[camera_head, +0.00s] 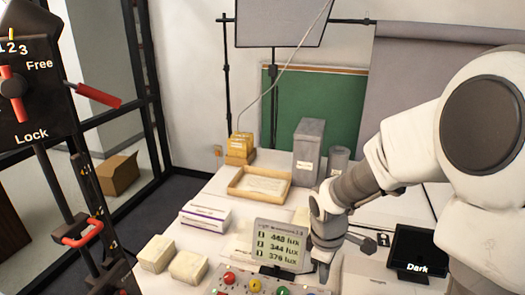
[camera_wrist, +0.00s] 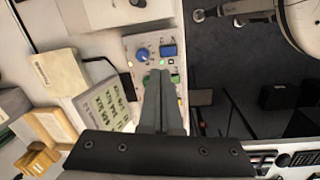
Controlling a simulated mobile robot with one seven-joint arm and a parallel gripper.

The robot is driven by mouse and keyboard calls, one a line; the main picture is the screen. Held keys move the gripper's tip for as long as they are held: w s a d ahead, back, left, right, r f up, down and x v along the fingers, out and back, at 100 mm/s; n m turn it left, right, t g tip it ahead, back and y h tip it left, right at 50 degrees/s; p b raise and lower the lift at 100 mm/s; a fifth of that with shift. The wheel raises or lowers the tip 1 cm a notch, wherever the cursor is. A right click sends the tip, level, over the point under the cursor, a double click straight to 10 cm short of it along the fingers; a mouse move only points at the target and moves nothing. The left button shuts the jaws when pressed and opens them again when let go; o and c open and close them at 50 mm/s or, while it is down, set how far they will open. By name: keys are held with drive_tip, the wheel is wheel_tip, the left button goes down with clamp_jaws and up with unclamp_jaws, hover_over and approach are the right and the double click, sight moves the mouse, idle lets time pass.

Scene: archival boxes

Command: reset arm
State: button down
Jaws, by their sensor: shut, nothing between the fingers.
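My arm comes in from the right in the head view and bends down over the table. My gripper (camera_head: 323,278) points down beside the lux display, above the control panel (camera_head: 240,288) with its coloured knobs. In the wrist view my gripper's (camera_wrist: 160,78) two grey fingers lie together, shut and empty, over the same panel (camera_wrist: 133,44). The head view does not show whether the fingertips touch the panel.
The lux display (camera_head: 278,246) stands close left of my gripper. Cream boxes (camera_head: 155,253), a white-purple box (camera_head: 205,216), a wooden tray (camera_head: 261,187) and a grey box (camera_head: 309,146) stand further off. A black "Dark" sign (camera_head: 418,252) is at right. A lever stand (camera_head: 22,90) is at left.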

drive_tip(key=s+r+m+t+y, duration=0.1)
drive_tip(key=s+r+m+t, duration=0.3)
drive_tip(key=s+r+m, duration=0.7)
drive_tip(key=shift+s+a+r+m+t, duration=0.35)
drive_tip(key=shift+s+r, duration=1.6)
drive_tip(key=shift+r, duration=1.55)
